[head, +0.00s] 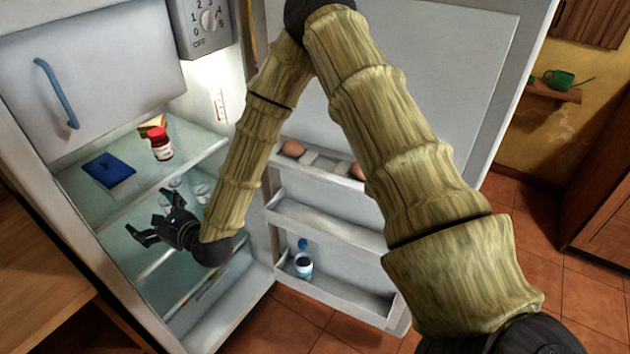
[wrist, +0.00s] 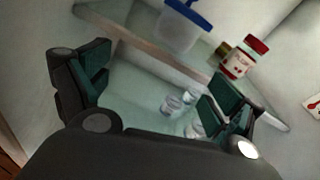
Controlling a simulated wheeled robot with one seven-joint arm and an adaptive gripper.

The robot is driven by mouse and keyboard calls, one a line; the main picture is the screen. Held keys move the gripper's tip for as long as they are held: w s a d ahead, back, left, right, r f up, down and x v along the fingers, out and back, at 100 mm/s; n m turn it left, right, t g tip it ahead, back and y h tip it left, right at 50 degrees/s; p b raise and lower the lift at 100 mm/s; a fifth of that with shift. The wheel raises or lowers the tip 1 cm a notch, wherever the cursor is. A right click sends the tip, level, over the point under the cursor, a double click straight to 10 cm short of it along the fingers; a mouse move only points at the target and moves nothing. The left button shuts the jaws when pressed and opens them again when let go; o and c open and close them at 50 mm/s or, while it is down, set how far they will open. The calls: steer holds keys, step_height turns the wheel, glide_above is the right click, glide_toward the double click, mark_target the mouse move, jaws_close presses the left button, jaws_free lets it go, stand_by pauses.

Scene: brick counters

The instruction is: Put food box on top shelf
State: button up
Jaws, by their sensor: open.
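The food box (head: 108,170), a container with a blue lid, sits on the glass top shelf (head: 192,143) of the open fridge, at its left side. In the wrist view the food box (wrist: 182,27) shows clear sides under the blue lid, beyond the edge of the top shelf (wrist: 145,43). My gripper (head: 158,214) is open and empty, below and in front of the top shelf. It is apart from the food box. In the wrist view my gripper (wrist: 160,82) has its fingers spread with nothing between them.
A red-lidded jar (head: 161,145) and a yellowish wedge (head: 153,125) stand on the top shelf. Several clear glasses (wrist: 171,104) stand on the shelf below. The fridge door hangs open at right, with eggs (head: 293,149) and a bottle (head: 303,264) in its racks.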

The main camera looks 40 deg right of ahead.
steer(key=s+d+f+n+g+h, duration=0.1)
steer(key=s+d+f+n+g, duration=0.25)
steer(key=s+f+n, duration=0.5)
steer(key=s+d+f+n+g+h, duration=0.1)
steer(key=s+d+f+n+g, duration=0.3)
steer(key=s+f, duration=0.8)
steer(key=s+d+f+n+g+h, duration=0.1)
steer(key=s+d+f+n+g, duration=0.1)
steer(key=s, duration=0.6)
steer(key=s+d+f+n+g+h, duration=0.1)
steer(key=s+d+f+n+g, duration=0.2)
steer(key=s+d+f+n, duration=0.2)
steer(key=s+d+f+n+g+h, duration=0.2)
steer(key=s+d+n, duration=0.3)
steer(key=s+n, duration=0.4)
steer(key=shift+s+d+f+g, duration=0.45)
steer(key=shift+s+f, duration=0.35)
steer(key=shift+s, duration=0.25)
